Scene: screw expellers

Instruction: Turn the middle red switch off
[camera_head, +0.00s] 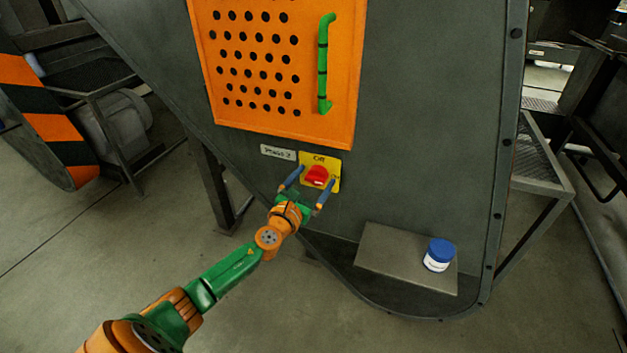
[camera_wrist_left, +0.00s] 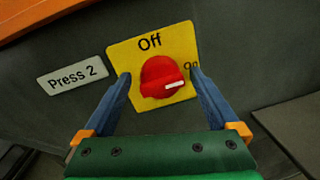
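A red rotary switch (camera_head: 317,176) sits on a yellow plate (camera_head: 333,183) on the dark machine wall, under the orange panel. In the left wrist view the red switch (camera_wrist_left: 162,78) has a white mark pointing right, towards the word "On"; "Off" is printed at the top of the yellow plate (camera_wrist_left: 124,54). My left gripper (camera_head: 306,187) is open, its two blue fingers at either side of the switch. In the left wrist view the left gripper's (camera_wrist_left: 160,78) fingers stand apart from the knob. My right gripper is not in view.
A "Press 2" label (camera_wrist_left: 73,78) is left of the plate. The orange perforated panel (camera_head: 228,112) with a green handle (camera_head: 323,65) is above. A white jar with a blue lid (camera_head: 438,255) stands on a grey ledge (camera_head: 385,250) at lower right.

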